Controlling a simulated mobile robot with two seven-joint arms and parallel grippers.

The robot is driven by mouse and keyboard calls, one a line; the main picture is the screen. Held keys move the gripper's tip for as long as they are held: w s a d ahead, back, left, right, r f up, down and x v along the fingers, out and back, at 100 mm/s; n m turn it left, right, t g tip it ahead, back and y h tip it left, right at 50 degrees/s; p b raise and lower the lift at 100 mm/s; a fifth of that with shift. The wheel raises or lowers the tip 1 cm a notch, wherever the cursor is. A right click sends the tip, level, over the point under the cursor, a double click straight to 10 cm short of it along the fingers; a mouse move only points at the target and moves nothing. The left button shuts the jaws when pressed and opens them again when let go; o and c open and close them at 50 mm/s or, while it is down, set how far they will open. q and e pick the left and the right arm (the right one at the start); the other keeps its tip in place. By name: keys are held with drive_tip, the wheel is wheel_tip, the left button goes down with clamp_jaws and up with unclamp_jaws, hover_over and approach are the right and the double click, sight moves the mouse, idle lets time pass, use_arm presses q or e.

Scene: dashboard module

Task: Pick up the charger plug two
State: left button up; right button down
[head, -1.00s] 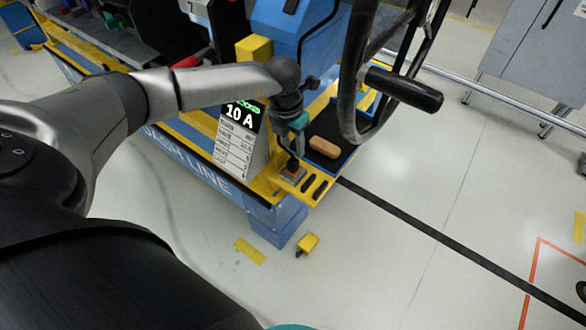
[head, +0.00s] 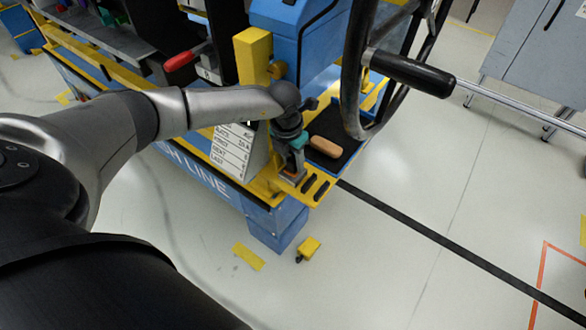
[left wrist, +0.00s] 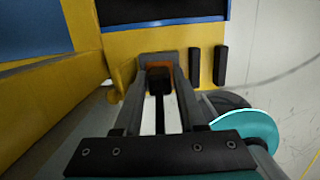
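My left gripper (head: 291,163) points down at the yellow ledge (head: 263,188) on the corner of the blue and yellow bench. In the left wrist view its two grey fingers (left wrist: 160,85) stand apart, one on each side of a small dark block (left wrist: 160,80). An orange-brown base (left wrist: 158,62) shows around the block. This seems to be the charger plug, but no number is readable. I cannot tell whether the fingers touch it. My right gripper is not in view.
Two black slots or pieces (head: 314,187) lie beside the gripper on the ledge. A tan block (head: 326,145) lies on a black pad behind. A white label board (head: 232,150) stands left of the gripper. A yellow block (head: 309,247) is on the floor.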

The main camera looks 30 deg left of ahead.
use_arm(q)
drive_tip(key=shift+f, duration=0.15)
clamp_jaws()
idle(0.4)
